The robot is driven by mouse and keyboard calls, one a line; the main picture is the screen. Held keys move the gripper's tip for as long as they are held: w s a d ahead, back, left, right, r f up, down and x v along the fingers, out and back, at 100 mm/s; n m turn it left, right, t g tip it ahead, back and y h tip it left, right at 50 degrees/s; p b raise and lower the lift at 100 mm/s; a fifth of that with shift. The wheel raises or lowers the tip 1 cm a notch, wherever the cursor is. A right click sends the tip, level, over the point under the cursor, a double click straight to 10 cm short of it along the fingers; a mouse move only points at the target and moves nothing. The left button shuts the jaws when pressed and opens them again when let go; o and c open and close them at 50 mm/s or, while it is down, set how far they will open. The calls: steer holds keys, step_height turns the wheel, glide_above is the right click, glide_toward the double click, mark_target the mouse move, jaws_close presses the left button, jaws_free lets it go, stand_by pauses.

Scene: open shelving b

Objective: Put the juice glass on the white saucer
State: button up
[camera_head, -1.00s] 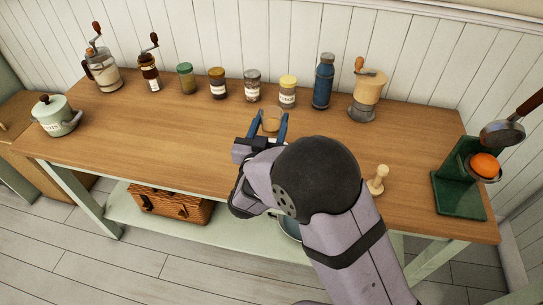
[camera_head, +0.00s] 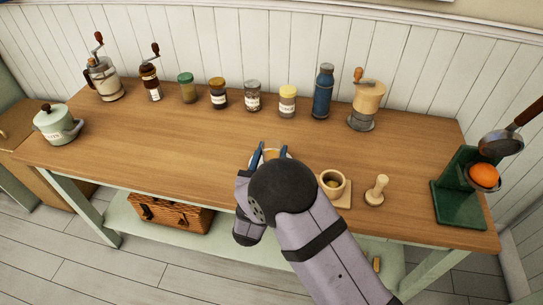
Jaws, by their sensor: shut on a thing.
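My gripper (camera_head: 271,153) is over the middle of the table, with its blue fingers on either side of a small amber-topped thing. This looks like the juice glass (camera_head: 270,154), and the fingers are shut on it. Its lower part is hidden behind my arm. A thin pale edge, which may be the white saucer (camera_head: 284,152), shows beside the fingers. The rest of it is hidden, so I cannot tell whether the glass touches it.
A wooden mortar (camera_head: 333,184) on a small board and a wooden pestle (camera_head: 376,190) stand right of my arm. Jars, a blue bottle (camera_head: 323,90) and grinders line the back. A green stand (camera_head: 461,190) holds an orange at right. The left-middle tabletop (camera_head: 150,135) is clear.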

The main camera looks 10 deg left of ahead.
steer(key=shift+f, duration=0.8)
steer(key=shift+f, duration=0.2)
steer(key=o, duration=1.2)
steer(key=shift+c, duration=0.2)
steer(key=shift+r, duration=0.2)
steer(key=shift+s, duration=0.15)
steer(key=s+b, duration=0.1)
steer(key=s, duration=1)
steer(key=shift+s+b, duration=0.4)
